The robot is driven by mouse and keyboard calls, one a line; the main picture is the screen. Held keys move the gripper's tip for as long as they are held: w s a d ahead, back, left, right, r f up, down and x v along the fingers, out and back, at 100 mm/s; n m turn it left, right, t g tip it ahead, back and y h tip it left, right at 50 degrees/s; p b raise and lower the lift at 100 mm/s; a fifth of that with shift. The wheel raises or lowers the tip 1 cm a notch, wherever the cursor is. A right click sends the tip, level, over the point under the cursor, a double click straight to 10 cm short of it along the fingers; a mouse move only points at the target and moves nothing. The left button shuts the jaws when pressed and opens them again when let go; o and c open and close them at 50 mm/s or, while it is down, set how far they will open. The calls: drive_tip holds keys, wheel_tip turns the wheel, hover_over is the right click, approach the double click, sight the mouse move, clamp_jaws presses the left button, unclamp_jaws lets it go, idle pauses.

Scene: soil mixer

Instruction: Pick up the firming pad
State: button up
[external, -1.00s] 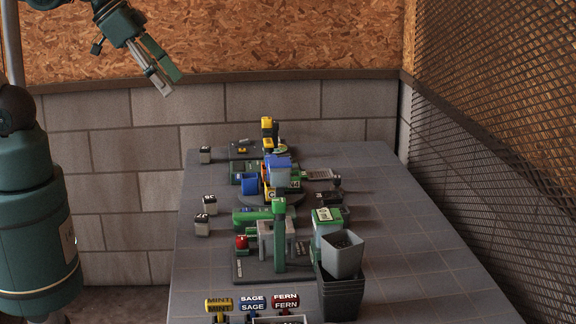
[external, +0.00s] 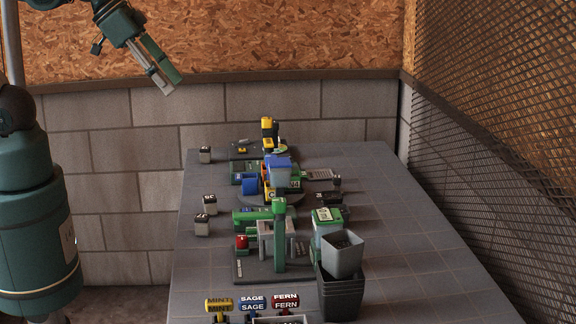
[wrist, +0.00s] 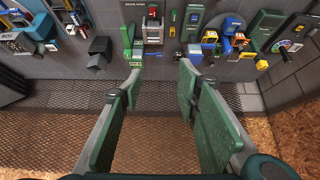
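My gripper (external: 170,82) is high at the upper left in the external view, well away from the table and left of it. In the wrist view my gripper (wrist: 159,76) shows its two green-padded fingers spread wide with nothing between them. No piece is plainly marked as the firming pad. A small dark knobbed piece (external: 337,183) stands at a dark block (external: 328,198) right of the table's middle; it may be the pad, but it is too small to tell. Nothing touches my gripper.
The grey table (external: 420,270) has free room along its right side. A mesh wall (external: 500,110) bounds the right.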

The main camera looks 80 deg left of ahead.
drive_tip(key=shift+w, duration=0.1)
drive_tip(key=m+g+b, duration=0.3)
drive_tip(key=m+g, duration=0.4)
drive_tip(key=m, duration=1.3)
hover_over(340, 177)
drive_tip(key=f, duration=3.2)
drive_tip(key=shift+d, duration=0.2)
drive_tip(key=shift+a+f, duration=0.15)
drive_tip(key=shift+f, duration=0.25)
drive_tip(key=shift+f, duration=1.3)
